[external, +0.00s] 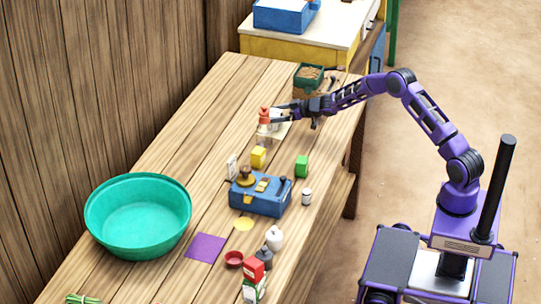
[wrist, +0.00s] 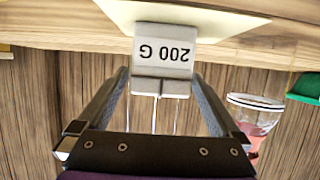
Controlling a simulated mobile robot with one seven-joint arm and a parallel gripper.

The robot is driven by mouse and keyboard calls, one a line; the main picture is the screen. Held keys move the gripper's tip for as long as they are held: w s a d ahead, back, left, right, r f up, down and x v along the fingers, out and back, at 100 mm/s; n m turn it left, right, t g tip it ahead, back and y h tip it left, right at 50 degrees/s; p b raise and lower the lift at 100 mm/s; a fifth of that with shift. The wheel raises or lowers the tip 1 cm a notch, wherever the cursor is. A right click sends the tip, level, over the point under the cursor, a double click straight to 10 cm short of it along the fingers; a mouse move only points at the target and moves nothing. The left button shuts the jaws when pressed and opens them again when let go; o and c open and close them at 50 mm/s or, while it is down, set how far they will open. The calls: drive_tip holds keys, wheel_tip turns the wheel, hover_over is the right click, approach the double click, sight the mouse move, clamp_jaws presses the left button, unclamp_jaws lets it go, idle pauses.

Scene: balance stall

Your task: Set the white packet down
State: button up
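The white packet (wrist: 165,58) reads "200 G" upside down in the wrist view and sits between my two fingertips. My gripper (wrist: 162,76) is shut on it, with one finger on each side. In the external view my gripper (external: 276,112) is at the far part of the table, and the packet (external: 275,122) shows small and partly hidden there. A pale flat sheet (external: 272,134) lies under it and also shows in the wrist view (wrist: 235,24). I cannot tell whether the packet touches the sheet.
A green crate (external: 308,85) is behind. A large teal basin (external: 138,240) is at the left.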

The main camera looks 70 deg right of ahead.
drive_tip(key=shift+r, duration=0.2)
drive_tip(key=p+v, duration=0.1)
drive_tip(key=v, duration=1.1)
